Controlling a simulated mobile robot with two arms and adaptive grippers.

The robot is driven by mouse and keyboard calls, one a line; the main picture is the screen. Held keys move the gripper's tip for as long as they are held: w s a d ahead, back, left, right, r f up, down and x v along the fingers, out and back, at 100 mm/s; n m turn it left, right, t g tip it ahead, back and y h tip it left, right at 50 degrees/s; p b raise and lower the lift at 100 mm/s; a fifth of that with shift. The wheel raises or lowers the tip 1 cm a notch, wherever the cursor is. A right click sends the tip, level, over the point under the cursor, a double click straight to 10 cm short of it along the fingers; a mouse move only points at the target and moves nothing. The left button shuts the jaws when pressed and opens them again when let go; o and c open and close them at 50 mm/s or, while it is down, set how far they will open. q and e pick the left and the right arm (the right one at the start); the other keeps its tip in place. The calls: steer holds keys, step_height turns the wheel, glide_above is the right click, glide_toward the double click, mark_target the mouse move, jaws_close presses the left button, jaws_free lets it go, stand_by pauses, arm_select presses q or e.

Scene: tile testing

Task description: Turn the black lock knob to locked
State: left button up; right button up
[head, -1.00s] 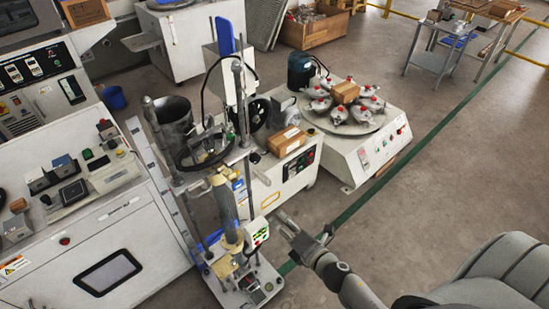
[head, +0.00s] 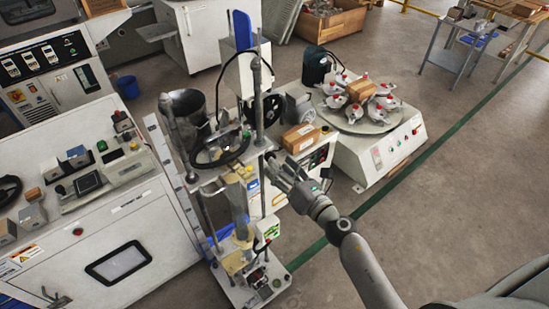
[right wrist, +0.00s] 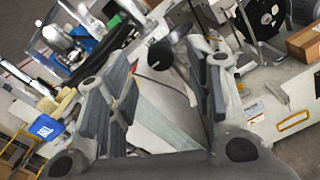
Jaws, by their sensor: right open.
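A small round black knob (right wrist: 160,54) shows in the right wrist view, at the end of a pale bracket on the upright test stand. I take it to be the lock knob; its lock position cannot be read. My right gripper (right wrist: 162,78) is open and empty. Its two grey pads stand to the left and right, with the knob seen between and beyond the tips. In the head view my right gripper (head: 279,172) is at the right side of the stand (head: 240,180), at mid height. The knob cannot be made out there. My left gripper is not in view.
A turntable machine (head: 365,118) with red-topped parts stands to the right. A control console (head: 85,180) stands left of the stand.

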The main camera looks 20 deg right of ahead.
steer(key=shift+x, duration=1.8)
steer(key=shift+c, duration=0.2)
steer(key=c, duration=1)
